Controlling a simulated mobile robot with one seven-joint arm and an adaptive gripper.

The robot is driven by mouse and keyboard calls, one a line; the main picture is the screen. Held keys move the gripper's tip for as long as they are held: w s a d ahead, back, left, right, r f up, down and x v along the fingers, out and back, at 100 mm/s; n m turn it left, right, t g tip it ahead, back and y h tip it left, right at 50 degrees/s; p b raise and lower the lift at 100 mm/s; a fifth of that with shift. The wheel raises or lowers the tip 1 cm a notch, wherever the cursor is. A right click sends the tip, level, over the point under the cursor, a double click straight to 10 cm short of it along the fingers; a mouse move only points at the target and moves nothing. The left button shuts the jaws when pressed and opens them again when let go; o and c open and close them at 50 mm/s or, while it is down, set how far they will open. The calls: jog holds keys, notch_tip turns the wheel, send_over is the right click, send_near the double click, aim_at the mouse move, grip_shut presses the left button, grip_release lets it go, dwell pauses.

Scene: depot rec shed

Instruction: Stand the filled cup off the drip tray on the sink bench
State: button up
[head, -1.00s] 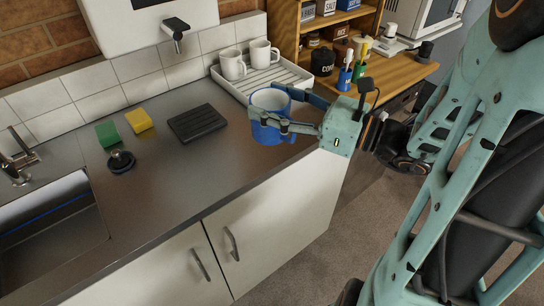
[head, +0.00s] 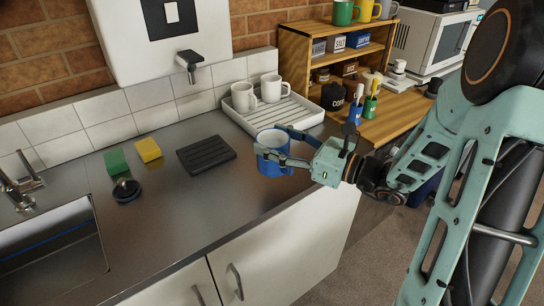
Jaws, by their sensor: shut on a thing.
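A blue cup (head: 271,163) is upright in my gripper (head: 272,148), whose two fingers close around its sides. The cup is at the right part of the sink bench (head: 165,215), near the front edge. I cannot tell whether its base touches the bench or hangs just above it. Its inside looks pale; the level of any contents cannot be made out. The dark ridged drip tray (head: 206,154) lies on the bench to the left of the cup, apart from it, with nothing on it.
A white rack (head: 306,118) with two white mugs (head: 271,88) stands behind the cup. A green sponge (head: 116,162), a yellow sponge (head: 148,150) and a black plug (head: 126,190) lie left of the drip tray. The sink (head: 50,240) is at far left. A wall-mounted spout (head: 189,63) overhangs the bench.

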aim_at(266, 142)
jog(key=shift+w+a+f, duration=0.15)
jog(key=shift+w+f, duration=0.5)
jog(key=shift+f, duration=0.1)
jog(key=shift+w+a+f, duration=0.15)
jog(key=shift+w+f, duration=0.45)
jog(key=shift+f, duration=0.15)
jog(key=shift+w+f+b, duration=0.1)
jog(key=shift+f+b, duration=0.3)
jog(key=shift+f, duration=1.2)
jog(key=shift+f, duration=0.1)
jog(key=shift+f, duration=0.15)
jog(key=o, duration=1.9)
jog(key=shift+d+r, duration=0.2)
jog(key=v, duration=1.1)
jog(key=shift+s+d, duration=0.25)
jog(key=shift+s, duration=0.05)
